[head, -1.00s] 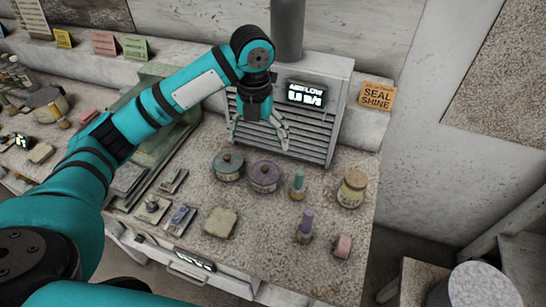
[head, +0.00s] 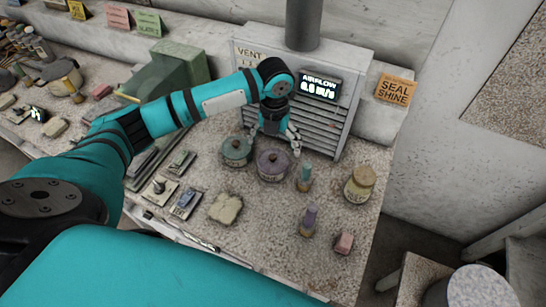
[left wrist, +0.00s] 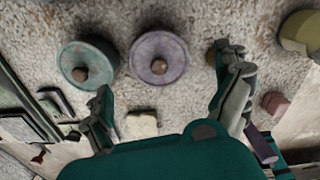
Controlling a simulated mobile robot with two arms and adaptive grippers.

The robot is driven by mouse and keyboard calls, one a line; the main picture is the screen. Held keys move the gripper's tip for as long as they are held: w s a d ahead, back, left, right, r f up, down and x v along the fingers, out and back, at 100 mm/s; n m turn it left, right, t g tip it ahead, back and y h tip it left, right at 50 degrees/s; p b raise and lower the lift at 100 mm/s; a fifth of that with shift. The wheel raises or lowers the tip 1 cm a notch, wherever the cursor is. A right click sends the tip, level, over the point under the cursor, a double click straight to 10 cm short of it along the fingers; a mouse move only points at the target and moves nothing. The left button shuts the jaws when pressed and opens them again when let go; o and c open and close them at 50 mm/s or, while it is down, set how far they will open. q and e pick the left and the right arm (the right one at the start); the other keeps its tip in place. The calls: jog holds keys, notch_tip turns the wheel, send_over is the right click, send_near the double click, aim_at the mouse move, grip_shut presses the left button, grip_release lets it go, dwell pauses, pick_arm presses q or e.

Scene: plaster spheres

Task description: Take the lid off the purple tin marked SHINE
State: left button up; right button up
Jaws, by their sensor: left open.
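The purple tin (head: 271,173) stands upright on the speckled bench with its lid on and a brown knob on top. Its label is too small to read. It also shows in the left wrist view (left wrist: 145,63), seen from above. A similar green tin (head: 236,158) stands just left of it, also lidded. My left gripper (head: 276,143) is open and empty, above and behind the purple tin. In the left wrist view its fingers (left wrist: 165,78) are spread, with the purple lid showing beyond and between them. My right gripper is not in view.
A grey vent unit (head: 320,120) stands behind the tins. A small teal bottle (head: 304,179), a yellow jar (head: 359,187), a purple bottle (head: 308,221) and a pink block (head: 344,243) stand to the right. A pale sponge-like block (head: 226,208) lies in front.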

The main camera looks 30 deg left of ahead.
aim_at(273, 157)
pick_arm(q)
jog(key=shift+f, duration=0.25)
jog(key=shift+s+f+p, duration=0.2)
jog(key=shift+f+p, duration=0.1)
jog(key=f, duration=0.1)
jog(key=f+p, duration=0.1)
jog(key=f, duration=0.1)
jog(key=shift+s+f, duration=0.25)
jog(key=shift+f, duration=0.5)
jog(key=c, duration=0.7)
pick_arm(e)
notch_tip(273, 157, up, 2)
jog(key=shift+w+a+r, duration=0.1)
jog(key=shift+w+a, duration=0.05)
